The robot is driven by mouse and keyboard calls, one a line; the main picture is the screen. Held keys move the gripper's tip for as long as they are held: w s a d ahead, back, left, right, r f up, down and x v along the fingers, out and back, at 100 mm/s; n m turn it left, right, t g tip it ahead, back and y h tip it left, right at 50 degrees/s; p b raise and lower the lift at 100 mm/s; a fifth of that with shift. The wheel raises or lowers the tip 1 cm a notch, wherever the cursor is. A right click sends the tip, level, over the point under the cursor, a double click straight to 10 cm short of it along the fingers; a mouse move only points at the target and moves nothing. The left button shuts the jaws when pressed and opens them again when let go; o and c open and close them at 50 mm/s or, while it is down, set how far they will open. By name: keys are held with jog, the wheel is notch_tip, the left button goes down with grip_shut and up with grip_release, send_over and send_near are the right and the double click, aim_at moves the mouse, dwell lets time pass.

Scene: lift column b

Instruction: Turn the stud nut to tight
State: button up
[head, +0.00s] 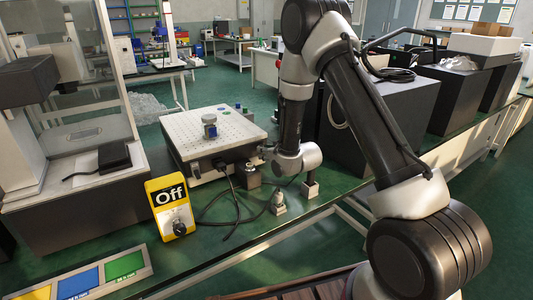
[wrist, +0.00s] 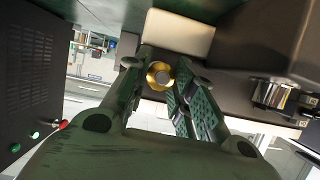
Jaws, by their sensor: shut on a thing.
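The stud nut (wrist: 151,73) is a brass-coloured ring around a grey stud end (wrist: 162,77), near the top middle of the wrist view. My gripper (wrist: 161,84) has its two dark green fingers on either side of the nut and is shut on it. The nut's turn angle and how tight it sits cannot be told. In the head view my arm's end reaches down beside the perforated platform on the bench. The nut is not distinguishable there, and my fingers are mostly hidden by my wrist.
A pale block (wrist: 180,34) lies behind the nut. A metal cylinder (wrist: 270,94) is at the right of the wrist view. Dark boxes (head: 375,115) stand behind my arm.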

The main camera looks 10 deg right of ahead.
jog(key=m+y, duration=0.1)
jog(key=m, duration=0.1)
jog(key=shift+d+m+y, duration=0.1)
jog(key=shift+m+y, duration=0.3)
jog(key=o, duration=1)
jog(key=shift+o, duration=0.2)
jog(key=shift+r, duration=0.1)
notch_tip(320, 180, up, 10)
